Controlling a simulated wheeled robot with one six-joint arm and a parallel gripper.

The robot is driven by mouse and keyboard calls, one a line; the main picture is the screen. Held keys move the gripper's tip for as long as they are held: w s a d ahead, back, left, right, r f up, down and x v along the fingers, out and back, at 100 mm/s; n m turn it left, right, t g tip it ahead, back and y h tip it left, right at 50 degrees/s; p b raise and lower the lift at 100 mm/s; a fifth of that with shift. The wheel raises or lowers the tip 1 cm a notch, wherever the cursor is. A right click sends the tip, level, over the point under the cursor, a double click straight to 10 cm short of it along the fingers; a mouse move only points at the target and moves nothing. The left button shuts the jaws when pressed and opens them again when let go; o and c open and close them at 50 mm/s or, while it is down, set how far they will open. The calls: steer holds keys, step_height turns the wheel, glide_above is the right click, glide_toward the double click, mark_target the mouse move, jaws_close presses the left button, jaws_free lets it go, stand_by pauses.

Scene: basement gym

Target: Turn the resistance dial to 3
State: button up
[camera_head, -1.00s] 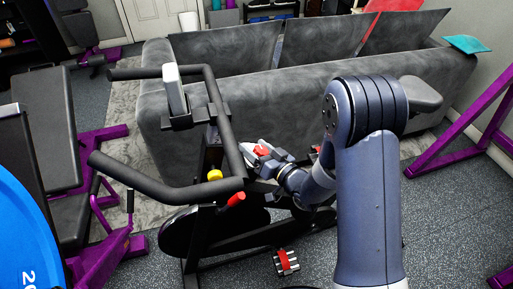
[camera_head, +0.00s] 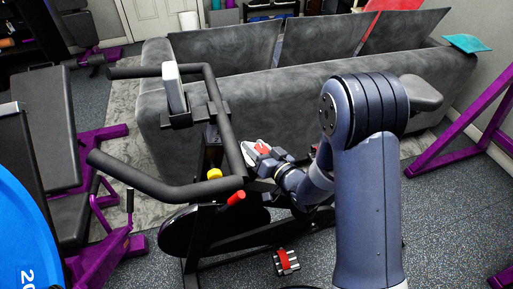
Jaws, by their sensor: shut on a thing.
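The exercise bike (camera_head: 150,187) stands in the middle, its black handlebars and upright screen in front of the sofa. My gripper (camera_head: 250,150), pale grey with red parts, reaches in from the right and is shut at the bike's upper post, just behind the right handlebar. The resistance dial cannot be made out; the handlebar and my gripper cover that spot, and no number on it can be read. A yellow knob (camera_head: 214,174) and a red knob (camera_head: 236,198) show lower on the bike, both clear of my gripper.
The handlebar bends close beside my gripper. A grey sofa (camera_head: 330,100) stands right behind the bike. A red and grey pedal (camera_head: 286,262) is low at the front. A purple rack (camera_head: 460,143) stands at the right, with open floor before it.

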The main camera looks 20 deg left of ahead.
steer(key=shift+w+m, duration=0.1)
steer(key=shift+m, duration=0.2)
steer(key=o, duration=1)
steer(key=v, duration=1.1)
steer(key=shift+a+b, duration=0.2)
steer(key=shift+b, duration=0.15)
